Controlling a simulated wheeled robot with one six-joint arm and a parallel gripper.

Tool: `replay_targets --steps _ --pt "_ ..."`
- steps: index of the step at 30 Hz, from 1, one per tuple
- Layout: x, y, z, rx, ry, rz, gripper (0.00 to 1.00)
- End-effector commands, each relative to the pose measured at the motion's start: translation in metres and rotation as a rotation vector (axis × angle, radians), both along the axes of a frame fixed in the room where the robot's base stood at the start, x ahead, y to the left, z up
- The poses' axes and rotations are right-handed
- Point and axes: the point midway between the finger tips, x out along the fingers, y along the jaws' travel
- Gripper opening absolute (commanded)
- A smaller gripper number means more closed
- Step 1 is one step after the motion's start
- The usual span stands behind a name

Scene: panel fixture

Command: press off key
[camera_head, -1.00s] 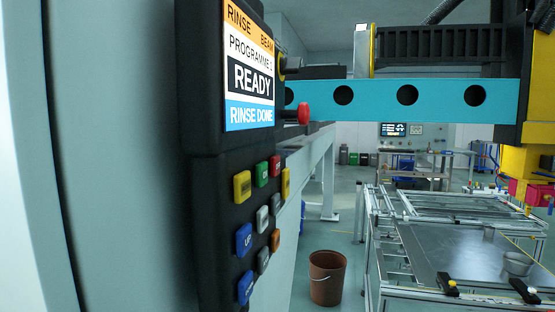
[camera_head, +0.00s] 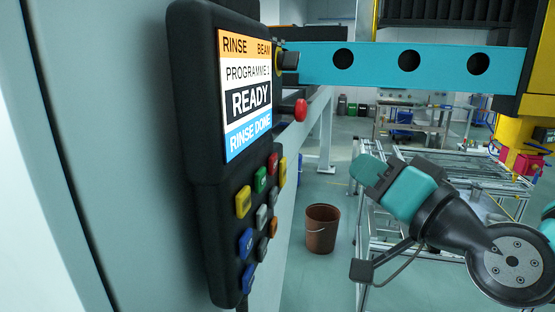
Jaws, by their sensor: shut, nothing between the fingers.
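The black control panel (camera_head: 200,120) stands at the left, seen at a steep angle, with a screen (camera_head: 247,95) reading "READY" and "RINSE DONE". Below the screen are several coloured keys. The red key (camera_head: 272,163) is at the top of the key field, beside a green key (camera_head: 260,180) and a yellow key (camera_head: 243,202). The key lettering is too small to read, so I cannot confirm which is off. My gripper (camera_head: 364,169), teal and black, is shut and empty at the right. It is clear of the panel, with a gap between it and the keys.
A red mushroom button (camera_head: 300,110) and a black knob (camera_head: 288,61) stick out from the panel's right side. A teal beam (camera_head: 380,65) crosses behind. A brown bucket (camera_head: 322,230) stands on the floor. A metal frame table (camera_head: 480,165) is behind my arm.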

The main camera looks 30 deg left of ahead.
Motion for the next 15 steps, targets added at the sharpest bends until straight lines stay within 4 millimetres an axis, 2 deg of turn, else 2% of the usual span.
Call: replay_targets --steps 8,15 --pt "-0.002 0.008 0.003 -0.002 0.002 0.001 0.0" --pt "-0.009 0.038 0.007 -0.006 0.003 0.003 0.0"
